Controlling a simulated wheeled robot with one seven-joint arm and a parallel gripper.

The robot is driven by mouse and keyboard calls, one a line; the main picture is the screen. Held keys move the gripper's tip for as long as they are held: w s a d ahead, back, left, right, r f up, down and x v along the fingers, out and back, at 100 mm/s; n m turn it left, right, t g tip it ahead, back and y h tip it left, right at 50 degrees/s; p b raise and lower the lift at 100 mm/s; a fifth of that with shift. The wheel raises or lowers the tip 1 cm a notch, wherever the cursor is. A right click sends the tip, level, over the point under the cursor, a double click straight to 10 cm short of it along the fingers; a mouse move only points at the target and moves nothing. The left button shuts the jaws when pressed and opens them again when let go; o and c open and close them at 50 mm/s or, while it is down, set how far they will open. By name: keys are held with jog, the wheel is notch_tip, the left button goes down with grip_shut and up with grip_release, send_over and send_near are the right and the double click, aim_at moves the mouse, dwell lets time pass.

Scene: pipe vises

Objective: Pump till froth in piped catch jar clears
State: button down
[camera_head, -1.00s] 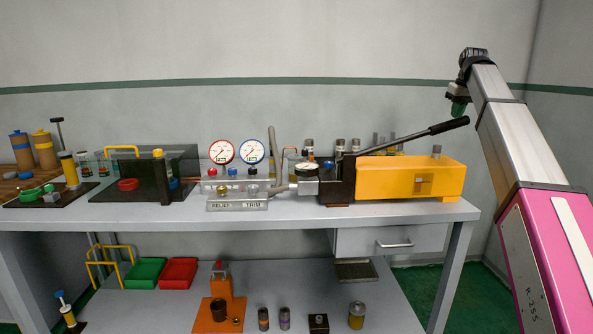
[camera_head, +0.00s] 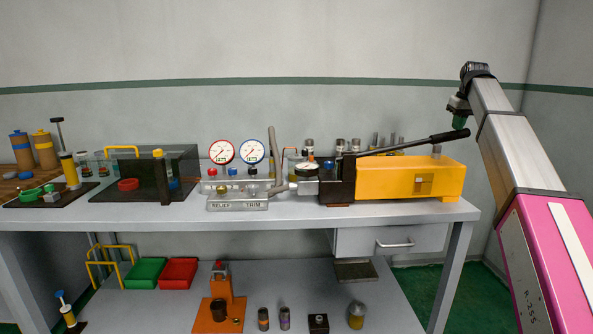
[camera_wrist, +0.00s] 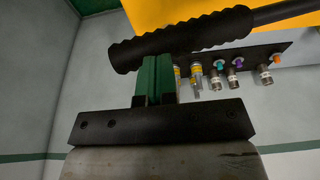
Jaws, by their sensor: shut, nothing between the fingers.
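A yellow hand pump (camera_head: 390,178) stands on the bench at right, with a long black lever (camera_head: 410,143) sloping slightly up to the right. My gripper (camera_head: 459,123) has green fingers, pointing down, just above the lever's grip end. In the wrist view my gripper (camera_wrist: 155,80) is shut and empty, its fingertips against or very close to the ribbed black grip (camera_wrist: 185,38); I cannot tell if they touch. A small jar (camera_head: 293,166) beside a thin copper pipe (camera_head: 286,152) stands behind the pump's left end, partly hidden. Froth in it cannot be made out.
Red-rimmed (camera_head: 222,152) and blue-rimmed (camera_head: 252,152) gauges stand above a valve block (camera_head: 237,203) marked RELIEF and TRIM. A dark clear-walled box (camera_head: 140,178) is left of them. Capped fittings (camera_wrist: 240,75) hang on a rack behind the lever. The bench front is clear.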

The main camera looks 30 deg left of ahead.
aim_at(459, 134)
jog(key=shift+w+d+f, duration=0.1)
jog(key=shift+d+f, duration=0.1)
jog(key=shift+f, duration=0.8)
jog(key=shift+w+d+f, duration=0.1)
jog(key=shift+d+f, duration=0.05)
jog(key=shift+f, duration=0.85)
jog(key=shift+w+d+f, duration=0.1)
jog(key=shift+f, duration=0.95)
jog(key=shift+w+d+f, duration=0.1)
jog(key=shift+f, duration=0.9)
jog(key=shift+s+f, duration=0.15)
jog(key=shift+f, duration=0.15)
